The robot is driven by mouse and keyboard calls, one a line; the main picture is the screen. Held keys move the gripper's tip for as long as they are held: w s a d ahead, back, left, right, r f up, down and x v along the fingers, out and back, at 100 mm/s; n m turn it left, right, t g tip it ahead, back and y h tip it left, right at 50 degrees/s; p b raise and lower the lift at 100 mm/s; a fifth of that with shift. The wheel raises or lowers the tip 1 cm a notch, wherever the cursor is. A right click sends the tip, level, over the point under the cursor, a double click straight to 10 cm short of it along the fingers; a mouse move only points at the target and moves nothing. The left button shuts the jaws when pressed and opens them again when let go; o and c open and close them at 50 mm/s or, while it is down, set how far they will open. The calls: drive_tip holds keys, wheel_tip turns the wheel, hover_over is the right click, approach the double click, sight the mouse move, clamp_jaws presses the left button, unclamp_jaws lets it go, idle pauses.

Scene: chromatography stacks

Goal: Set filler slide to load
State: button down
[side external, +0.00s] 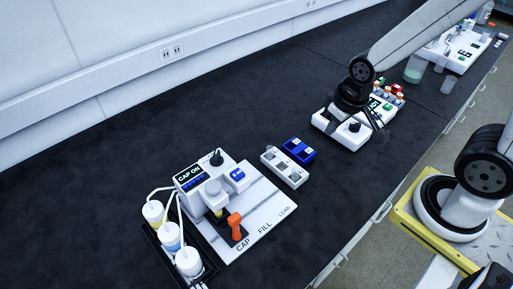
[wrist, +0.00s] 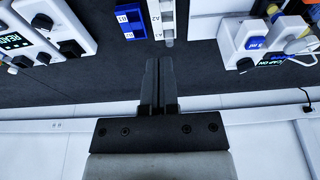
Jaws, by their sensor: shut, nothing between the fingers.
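The filler (side external: 205,185) is a white station with a display reading CAP ON, on a pale base plate (side external: 262,205) marked CAP, FILL and LOAD. Its slide has an upright orange handle (side external: 236,226), which stands at the CAP end, away from LOAD. My gripper (side external: 378,120) is over the white device to the right, well away from the handle. In the wrist view its fingers (wrist: 159,62) are together and empty.
A blue block (side external: 299,149) and a grey-white rack (side external: 284,166) stand between the filler and the white device (side external: 340,130) by my gripper. Several white-capped bottles (side external: 172,235) with tubes stand left of the filler. Dark bench top behind them is clear.

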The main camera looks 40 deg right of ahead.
drive_tip(key=c, duration=1.3)
unclamp_jaws()
drive_tip(key=o, duration=0.7)
drive_tip(key=shift+w+a, duration=0.1)
drive_tip(key=shift+a, duration=0.05)
drive_tip(key=o, duration=0.3)
drive_tip(key=shift+w+a, duration=0.2)
drive_tip(key=shift+a, duration=0.1)
drive_tip(key=g, duration=0.3)
hover_over(234, 216)
wheel_tip(234, 216, down, 8)
drive_tip(key=shift+r, duration=0.2)
drive_tip(key=shift+f, duration=0.1)
drive_tip(key=shift+f, duration=3.8)
